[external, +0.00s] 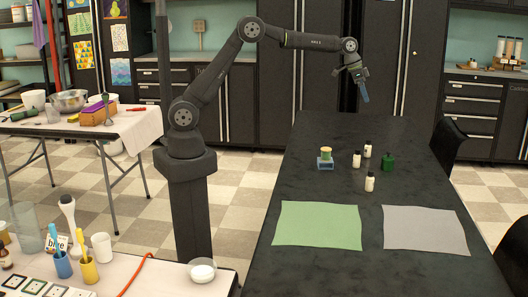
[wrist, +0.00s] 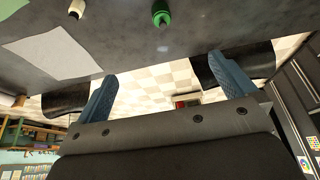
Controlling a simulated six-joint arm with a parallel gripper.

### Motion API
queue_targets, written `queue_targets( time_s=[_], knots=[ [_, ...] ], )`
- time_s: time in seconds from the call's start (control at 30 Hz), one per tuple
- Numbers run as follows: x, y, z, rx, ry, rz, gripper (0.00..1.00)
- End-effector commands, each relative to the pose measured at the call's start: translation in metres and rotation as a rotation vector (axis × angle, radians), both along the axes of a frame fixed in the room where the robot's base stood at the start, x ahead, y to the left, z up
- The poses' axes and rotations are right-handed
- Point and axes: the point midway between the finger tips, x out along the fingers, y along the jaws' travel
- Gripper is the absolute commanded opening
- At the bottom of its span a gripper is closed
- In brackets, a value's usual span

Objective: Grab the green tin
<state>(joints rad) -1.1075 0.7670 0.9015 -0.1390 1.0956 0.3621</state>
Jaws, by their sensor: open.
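Two green things stand on the dark table (external: 330,270) in the external view. One is a small green tin-like piece (external: 326,154) with a pale top, on a blue block (external: 325,165). The other is a dark green container (external: 388,162) with a narrower top, to the right of the small bottles. A green container with a dark end (wrist: 161,14) shows at the top edge of the wrist view, partly cut off. My gripper (external: 363,94) is high above the table's far part, apart from everything. Its blue fingers (wrist: 168,75) are spread and empty.
A green sheet (external: 318,228) and a grey sheet (external: 426,230) lie on the near part of the table. A black chair (external: 446,147) stands at the right edge. The far table surface is clear.

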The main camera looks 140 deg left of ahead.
Motion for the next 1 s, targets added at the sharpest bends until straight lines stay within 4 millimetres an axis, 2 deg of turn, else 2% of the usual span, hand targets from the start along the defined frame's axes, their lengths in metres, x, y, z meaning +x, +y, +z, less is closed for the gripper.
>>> queue_targets(
  time_s=[0.4,0.53,0.8,0.87,1.0],
  knots=[
    [0.0,0.0,0.0,0.0,0.0,0.0,1.0],
    [0.0,0.0,0.0,0.0,0.0,0.0,0.77],
    [0.001,0.0,-0.002,-0.001,0.001,0.003,0.77],
    [0.005,0.002,-0.008,-0.005,0.003,0.021,0.77],
    [0.023,0.012,-0.045,-0.019,0.015,0.137,0.77]
  ],
)
